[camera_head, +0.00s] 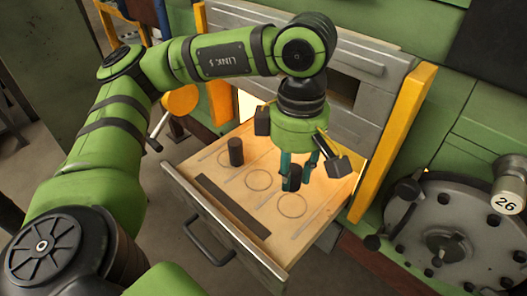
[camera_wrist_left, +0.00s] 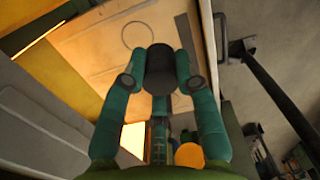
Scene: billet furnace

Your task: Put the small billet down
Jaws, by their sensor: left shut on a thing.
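My left gripper (camera_head: 298,168) points down over the open drawer (camera_head: 238,219), with its teal fingers closed on a small dark cylindrical billet (camera_head: 292,182). In the left wrist view, the gripper (camera_wrist_left: 160,84) has one finger on each side of the billet (camera_wrist_left: 159,66), whose dark end shows. The billet looks roughly upright; I cannot tell whether its lower end touches the drawer floor. A drawn circle (camera_head: 259,180) lies left of it and another circle (camera_head: 292,205) just in front of it. My right gripper is in neither view.
A second dark cylinder (camera_head: 236,152) stands upright towards the drawer's left. A dark strip (camera_head: 233,205) lies along the front inside. The drawer handle (camera_head: 207,241) sticks out in front. A yellow post (camera_head: 392,142) and a round bolted flange (camera_head: 440,235) are at the right.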

